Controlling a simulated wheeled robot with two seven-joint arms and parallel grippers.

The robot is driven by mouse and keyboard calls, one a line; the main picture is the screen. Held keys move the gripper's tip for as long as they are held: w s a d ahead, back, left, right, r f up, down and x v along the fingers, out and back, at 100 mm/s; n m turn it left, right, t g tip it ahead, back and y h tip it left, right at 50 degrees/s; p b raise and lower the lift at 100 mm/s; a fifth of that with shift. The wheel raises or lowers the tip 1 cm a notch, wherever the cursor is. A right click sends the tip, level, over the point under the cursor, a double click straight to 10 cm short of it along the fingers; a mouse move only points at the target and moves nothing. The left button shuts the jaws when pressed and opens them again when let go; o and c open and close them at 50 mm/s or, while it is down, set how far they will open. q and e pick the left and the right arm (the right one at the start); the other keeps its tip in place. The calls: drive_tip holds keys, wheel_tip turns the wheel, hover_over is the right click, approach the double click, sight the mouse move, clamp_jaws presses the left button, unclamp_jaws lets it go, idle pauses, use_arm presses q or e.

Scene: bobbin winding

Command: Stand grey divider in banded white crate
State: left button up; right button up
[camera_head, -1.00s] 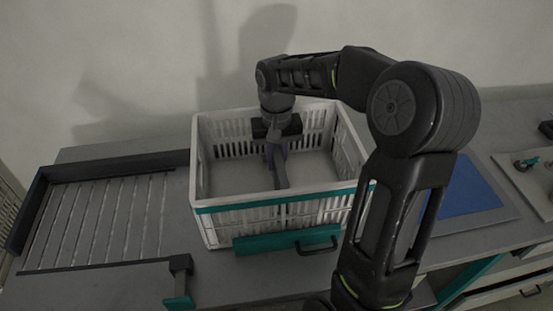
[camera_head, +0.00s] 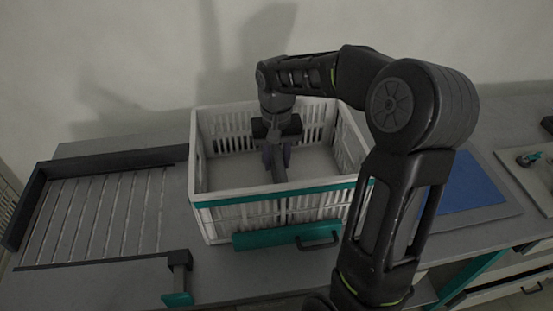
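The white crate (camera_head: 200,160) with a teal band along its front rim stands on the bench in the middle of the head view. The grey divider (camera_head: 278,173) is inside it, seen nearly edge-on and running from under my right gripper towards the front wall. Its lower part is hidden behind the front wall, so I cannot tell if it touches the floor. My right gripper (camera_head: 276,156) points down into the crate. Its fingers are spread, one on each side of the divider. My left gripper is out of view.
A slatted rack (camera_head: 95,215) with a dark frame lies left of the crate. A teal drawer front (camera_head: 270,241) with a black handle is below the crate's front. A blue mat (camera_head: 465,185) lies to the right, partly behind my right arm.

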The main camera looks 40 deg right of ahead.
sight(276, 147)
drive_tip(key=shift+o, duration=0.8)
drive_tip(key=shift+r, duration=3.9)
